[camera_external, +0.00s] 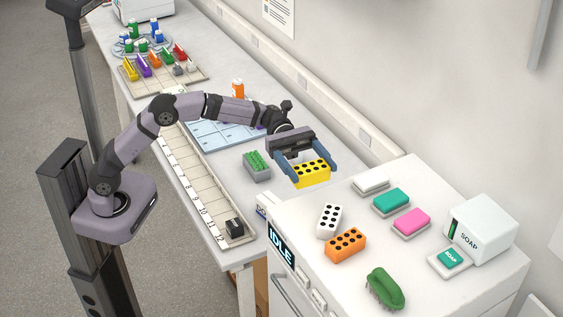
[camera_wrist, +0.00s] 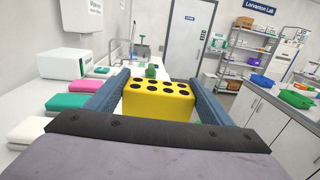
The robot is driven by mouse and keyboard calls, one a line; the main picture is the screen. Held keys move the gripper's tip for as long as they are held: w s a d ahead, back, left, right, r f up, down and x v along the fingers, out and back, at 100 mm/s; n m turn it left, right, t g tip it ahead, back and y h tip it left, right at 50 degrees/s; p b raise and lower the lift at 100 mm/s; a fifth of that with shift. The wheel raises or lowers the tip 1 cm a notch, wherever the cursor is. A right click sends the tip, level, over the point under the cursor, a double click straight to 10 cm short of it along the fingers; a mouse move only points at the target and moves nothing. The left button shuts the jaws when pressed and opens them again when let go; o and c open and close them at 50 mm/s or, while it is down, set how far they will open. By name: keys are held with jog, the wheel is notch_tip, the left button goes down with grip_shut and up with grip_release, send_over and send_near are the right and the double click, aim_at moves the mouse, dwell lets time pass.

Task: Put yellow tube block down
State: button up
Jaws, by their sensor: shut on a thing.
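The yellow tube block (camera_external: 311,174) has rows of dark holes in its top. It is held between the blue fingers of my gripper (camera_external: 307,170), near the left edge of the white machine's top. In the wrist view the yellow tube block (camera_wrist: 158,101) sits level between both fingers of my gripper (camera_wrist: 157,100). I cannot tell from the frames whether its underside touches anything.
On the white machine (camera_external: 400,275) stand a white block (camera_external: 329,220), an orange block (camera_external: 346,244), sponges, a green brush (camera_external: 385,289) and a soap dispenser (camera_external: 482,228). A green-topped grey block (camera_external: 257,166) and numbered rack (camera_external: 190,170) are on the bench.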

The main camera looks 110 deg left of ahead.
dwell(0.3)
jog(key=shift+w+b, duration=0.35)
jog(key=shift+b, duration=0.25)
jog(key=shift+w+r+n+t+y, duration=0.1)
jog(key=shift+w+n+t+y, duration=0.3)
jog(key=shift+t, duration=0.1)
jog(key=shift+f+p, duration=1.45)
jog(key=shift+f, duration=3.5)
jog(key=shift+f, duration=0.2)
jog(key=o, duration=1.1)
jog(key=shift+o, duration=0.2)
jog(key=shift+s, duration=0.1)
